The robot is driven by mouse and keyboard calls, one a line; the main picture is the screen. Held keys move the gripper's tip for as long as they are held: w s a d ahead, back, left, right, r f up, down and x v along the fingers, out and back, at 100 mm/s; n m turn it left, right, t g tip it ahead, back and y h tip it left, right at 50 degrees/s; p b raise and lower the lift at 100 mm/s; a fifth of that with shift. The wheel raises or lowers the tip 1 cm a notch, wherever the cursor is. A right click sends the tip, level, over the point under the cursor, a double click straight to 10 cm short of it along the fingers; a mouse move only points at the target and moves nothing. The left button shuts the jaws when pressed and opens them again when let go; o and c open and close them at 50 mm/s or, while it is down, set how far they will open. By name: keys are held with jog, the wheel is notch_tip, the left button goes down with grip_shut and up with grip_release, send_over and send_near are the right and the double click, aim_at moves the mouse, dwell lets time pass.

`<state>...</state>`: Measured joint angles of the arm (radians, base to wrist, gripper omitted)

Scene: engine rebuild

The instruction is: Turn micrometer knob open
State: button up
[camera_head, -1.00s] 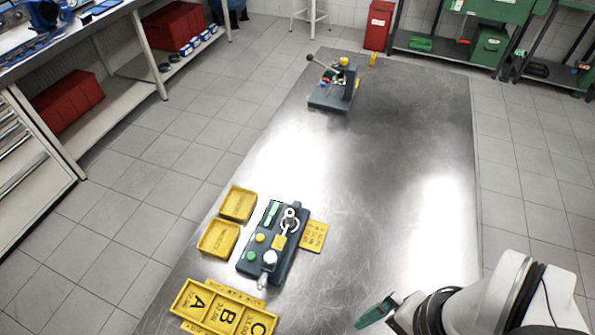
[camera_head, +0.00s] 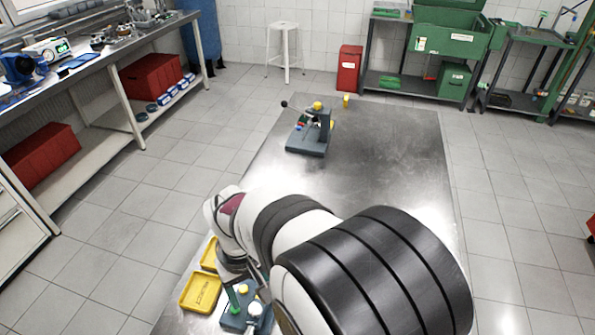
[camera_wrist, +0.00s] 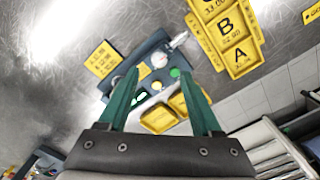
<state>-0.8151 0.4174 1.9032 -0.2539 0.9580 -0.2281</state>
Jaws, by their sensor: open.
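The dark micrometer station (camera_wrist: 148,48) lies on the metal table, seen at a slant in the wrist view. It carries a round white knob (camera_wrist: 158,60), a silver cylinder (camera_wrist: 180,40) at one end, a green button (camera_wrist: 175,72) and lit green displays. My left finger hides part of it, so the micrometer's frame is not clear. My gripper (camera_wrist: 160,76) is open, its two green fingers above and around the station, with nothing between them that I can see held. In the head view my arm covers much of the station (camera_head: 231,322), and a green finger shows over it.
Yellow trays (camera_head: 200,292) stand beside the station. A yellow label plate (camera_wrist: 103,60) and the lettered A and B trays (camera_wrist: 239,56) lie close by. A lever press (camera_head: 308,138) stands at the table's far end. The table between is clear.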

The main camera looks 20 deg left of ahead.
aim_at(255, 309)
notch_tip(255, 309, down, 7)
jog(key=shift+r, duration=0.15)
jog(key=shift+c, duration=0.2)
grip_shut()
